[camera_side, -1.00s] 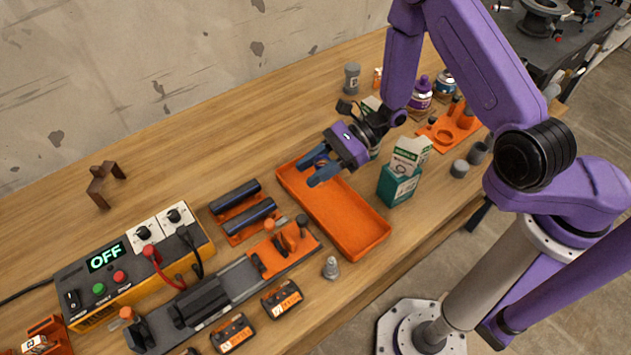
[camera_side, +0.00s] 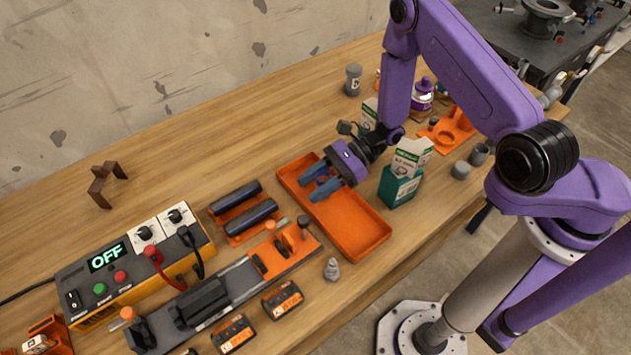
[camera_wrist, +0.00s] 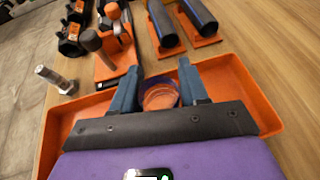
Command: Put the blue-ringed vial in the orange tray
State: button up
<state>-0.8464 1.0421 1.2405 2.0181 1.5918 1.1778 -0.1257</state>
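The orange tray (camera_side: 362,233) lies on the bench; it also shows in the wrist view (camera_wrist: 58,122). My gripper (camera_side: 318,182) is low over the tray's far-left end, its two blue fingers pointing down at a slant. In the wrist view, the blue-ringed vial (camera_wrist: 160,95) sits between the fingers (camera_wrist: 157,85). It is clear, with a blue rim, and orange shows through it. Both fingers appear to touch its sides. In the side view the vial is mostly hidden by the fingers, and whether its base touches the tray floor cannot be told.
A green and white box (camera_side: 400,185) stands close to the tray's right side. A grey bolt (camera_side: 332,269) stands before the tray. Dark cylinders in an orange holder (camera_side: 240,232) and an orange tool rack (camera_side: 285,250) are to the left. Bare bench lies behind the tray.

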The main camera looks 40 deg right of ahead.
jog(key=shift+o, duration=1.2)
jog(key=shift+r, duration=0.1)
jog(key=v, duration=0.5)
jog(key=shift+d+r, duration=0.15)
jog(key=shift+d, duration=0.05)
notch_tip(320, 180, up, 7)
jog(key=shift+a, duration=0.25)
jog(key=shift+a, duration=0.1)
